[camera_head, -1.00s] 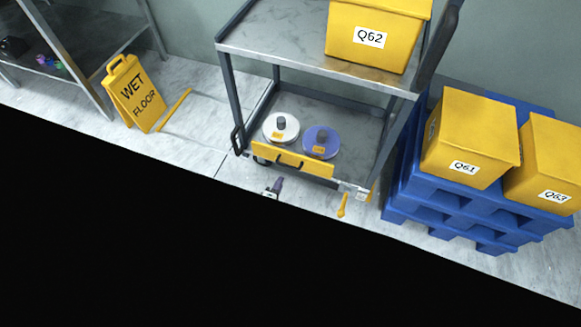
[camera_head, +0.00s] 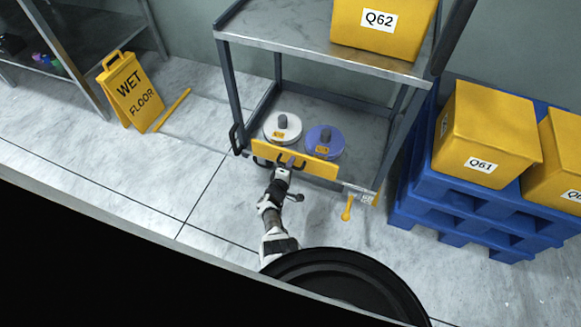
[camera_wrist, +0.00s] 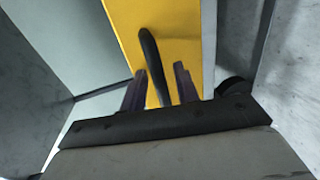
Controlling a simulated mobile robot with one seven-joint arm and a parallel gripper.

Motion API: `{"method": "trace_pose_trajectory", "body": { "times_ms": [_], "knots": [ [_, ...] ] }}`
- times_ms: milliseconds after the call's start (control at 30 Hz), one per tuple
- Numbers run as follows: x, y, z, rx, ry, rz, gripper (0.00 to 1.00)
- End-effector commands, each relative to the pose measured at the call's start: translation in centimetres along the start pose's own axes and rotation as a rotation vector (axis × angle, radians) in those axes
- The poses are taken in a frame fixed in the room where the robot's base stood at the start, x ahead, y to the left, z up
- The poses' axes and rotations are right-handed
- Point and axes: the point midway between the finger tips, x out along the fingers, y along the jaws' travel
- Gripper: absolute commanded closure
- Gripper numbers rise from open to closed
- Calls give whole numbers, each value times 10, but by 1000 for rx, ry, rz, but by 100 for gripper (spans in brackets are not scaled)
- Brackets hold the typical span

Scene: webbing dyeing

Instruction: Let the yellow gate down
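The yellow gate (camera_head: 320,173) stands up along the front edge of the cart's lower shelf and has dark handles on its face. In the wrist view, the gate (camera_wrist: 177,30) fills the upper middle, with one dark bar handle (camera_wrist: 154,62) running down between my fingers. My gripper (camera_head: 283,170) is at the gate's front, near its middle. In the wrist view, my gripper (camera_wrist: 160,88) is open, one finger on each side of the handle, with gaps showing. Whether a fingertip touches the gate is unclear.
A white reel (camera_head: 283,127) and a purple reel (camera_head: 324,142) sit behind the gate. A yellow lever (camera_head: 347,208) hangs at the cart's right front corner. Blue pallets (camera_head: 450,227) with yellow bins stand right.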

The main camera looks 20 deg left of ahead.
Motion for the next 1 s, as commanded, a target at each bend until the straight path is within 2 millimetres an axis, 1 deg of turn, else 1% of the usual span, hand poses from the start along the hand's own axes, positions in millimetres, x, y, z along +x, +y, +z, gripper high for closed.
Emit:
{"method": "trace_pose_trajectory", "body": {
  "times_ms": [67,100,300,333,767,1000],
  "knots": [
    [0,0,0,0,0,0,69],
    [0,0,0,0,0,0,72],
    [0,0,0,0,0,0,98],
    [0,0,0,0,0,0,100],
    [-2,-2,0,-1,0,0,100],
    [-7,-8,0,-2,0,-3,100]
  ]
}}
